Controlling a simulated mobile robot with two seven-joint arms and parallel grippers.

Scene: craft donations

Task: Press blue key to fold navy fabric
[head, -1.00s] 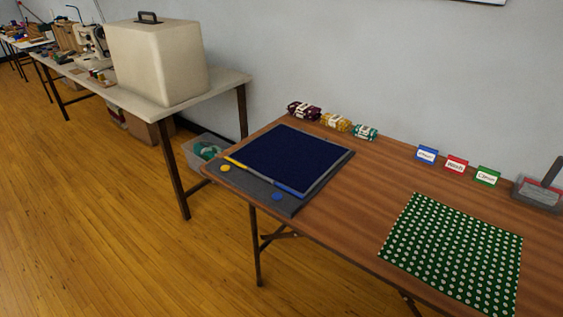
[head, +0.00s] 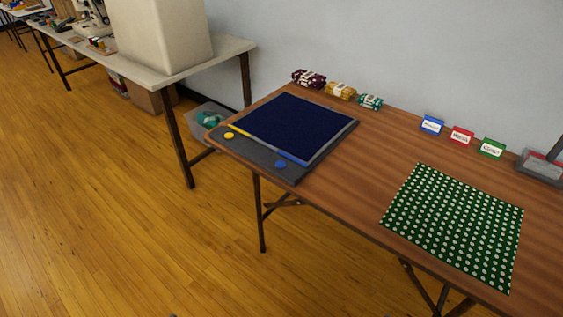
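The navy fabric (head: 297,128) lies flat on a grey folding board (head: 254,154) at the left end of the wooden table. The blue key (head: 281,164) is a round button on the board's front strip, toward its right. A round yellow key (head: 229,135) is on the same strip, toward its left. A yellow bar and a blue bar run along the fabric's front edge. Neither of my grippers can be made out in the head view.
Green dotted fabric (head: 455,225) lies flat at the table's right. Blue (head: 432,125), red (head: 462,136) and green (head: 491,148) label cards stand along the back, near a grey bin (head: 541,168). A side table (head: 233,46) stands left; the floor in front is clear.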

